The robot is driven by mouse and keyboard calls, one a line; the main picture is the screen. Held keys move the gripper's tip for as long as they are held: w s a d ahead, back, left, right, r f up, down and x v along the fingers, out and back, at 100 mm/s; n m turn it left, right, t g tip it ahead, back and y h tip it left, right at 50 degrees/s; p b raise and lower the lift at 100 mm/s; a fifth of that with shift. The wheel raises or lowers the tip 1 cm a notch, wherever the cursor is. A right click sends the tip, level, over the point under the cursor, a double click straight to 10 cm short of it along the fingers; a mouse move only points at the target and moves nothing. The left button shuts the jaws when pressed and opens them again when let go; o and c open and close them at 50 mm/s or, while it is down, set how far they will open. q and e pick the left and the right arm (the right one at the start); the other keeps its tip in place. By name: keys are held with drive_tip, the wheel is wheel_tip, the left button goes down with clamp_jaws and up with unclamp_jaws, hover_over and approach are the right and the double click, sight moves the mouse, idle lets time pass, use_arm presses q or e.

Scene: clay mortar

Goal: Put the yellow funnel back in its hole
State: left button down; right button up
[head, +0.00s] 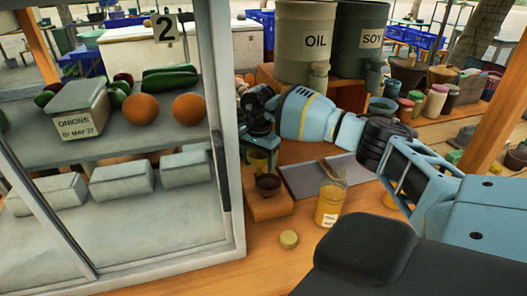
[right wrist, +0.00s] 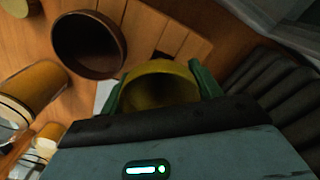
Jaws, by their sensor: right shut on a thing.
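The yellow funnel (head: 258,163) is in my right gripper (head: 257,150), just left of and behind a dark brown bowl-shaped piece (head: 268,183). In the right wrist view, the funnel (right wrist: 160,82) sits between the green fingertips (right wrist: 160,92), which are shut on it. Its open mouth faces the camera. The brown piece (right wrist: 88,45) is beside it, on or in a wooden block (right wrist: 180,35). A small dark opening (right wrist: 161,56) shows in the block, right by the funnel's rim. The funnel's lower end is hidden. My left gripper is out of view.
A glass cabinet (head: 230,200) stands close on the left. A jar with yellow contents (head: 329,205) and a round yellowish lid (head: 289,239) are on the wooden counter. A grey mat (head: 303,180) lies behind the jar. OIL (head: 303,45) and SOY (head: 360,40) containers stand at the back.

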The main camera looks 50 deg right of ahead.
sight(259, 170)
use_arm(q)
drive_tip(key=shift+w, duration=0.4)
use_arm(e)
drive_tip(key=shift+f, duration=0.1)
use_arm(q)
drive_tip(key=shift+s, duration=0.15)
use_arm(e)
drive_tip(key=shift+f, duration=0.15)
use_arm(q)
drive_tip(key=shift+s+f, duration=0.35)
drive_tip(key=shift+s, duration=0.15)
use_arm(e)
drive_tip(key=shift+f, duration=0.55)
use_arm(q)
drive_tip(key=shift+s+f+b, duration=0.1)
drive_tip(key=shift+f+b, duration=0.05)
drive_tip(key=shift+b, duration=0.2)
use_arm(e)
drive_tip(key=shift+f, duration=0.25)
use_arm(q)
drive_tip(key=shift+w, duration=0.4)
use_arm(e)
drive_tip(key=shift+f, duration=0.25)
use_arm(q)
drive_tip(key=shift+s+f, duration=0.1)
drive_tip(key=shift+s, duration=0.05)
use_arm(e)
drive_tip(key=shift+f, duration=0.2)
